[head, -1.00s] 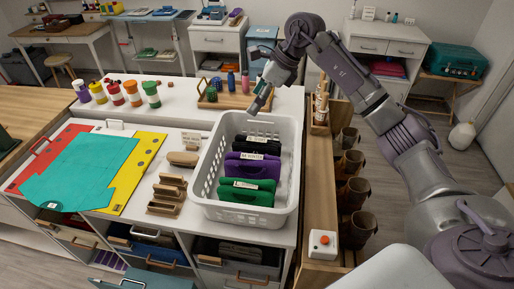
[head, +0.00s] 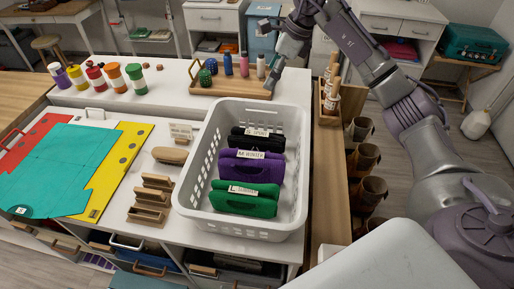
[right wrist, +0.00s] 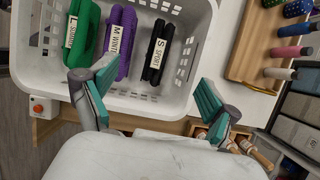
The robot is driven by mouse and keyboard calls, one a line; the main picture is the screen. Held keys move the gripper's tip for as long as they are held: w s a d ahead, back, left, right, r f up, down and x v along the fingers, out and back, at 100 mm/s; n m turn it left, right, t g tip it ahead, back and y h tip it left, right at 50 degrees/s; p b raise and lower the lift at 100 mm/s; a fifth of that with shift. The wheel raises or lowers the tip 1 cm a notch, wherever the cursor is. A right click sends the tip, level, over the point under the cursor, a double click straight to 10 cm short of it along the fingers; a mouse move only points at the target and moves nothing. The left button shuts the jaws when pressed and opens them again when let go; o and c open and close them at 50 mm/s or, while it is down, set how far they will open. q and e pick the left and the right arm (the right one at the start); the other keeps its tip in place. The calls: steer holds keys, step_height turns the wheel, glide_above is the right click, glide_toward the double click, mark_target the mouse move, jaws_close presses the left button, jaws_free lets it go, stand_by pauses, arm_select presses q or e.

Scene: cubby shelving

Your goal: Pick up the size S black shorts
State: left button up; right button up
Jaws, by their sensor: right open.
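The black folded shorts (head: 262,144) stand in a light grey basket (head: 190,180), behind a purple folded garment (head: 240,172) and a green one (head: 235,203). In the right wrist view the black shorts (right wrist: 163,38) carry a white label reading S SPORT. The purple one (right wrist: 121,45) reads M WINTER and the green one (right wrist: 84,30) starts with L. My right gripper (head: 272,80) is by the far end of the basket, apart from the shorts. In its wrist view the fingers (right wrist: 158,78) are spread, with nothing between them. My left gripper is not in view.
A wooden tray (head: 230,88) with bottles and round items stands behind the basket. Coloured jars (head: 96,80) are at the back left. Wooden holders (head: 150,200) and a brush (head: 170,155) lie left of the basket. A wooden rack (head: 328,103) stands to its right.

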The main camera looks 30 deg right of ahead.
steer(key=b, duration=1.4)
glide_toward(259, 135)
steer(key=shift+w+a+f, duration=0.1)
steer(key=shift+w+f, duration=0.15)
steer(key=shift+f, duration=0.65)
steer(key=p+x, duration=0.1)
steer(key=x, duration=0.7)
steer(key=shift+a, duration=0.15)
steer(key=x, duration=0.2)
steer(key=p+x, duration=0.1)
steer(key=x, duration=0.2)
steer(key=shift+w+f, duration=0.15)
steer(key=shift+w, duration=0.1)
steer(key=shift+d, duration=0.25)
steer(key=c, duration=1.4)
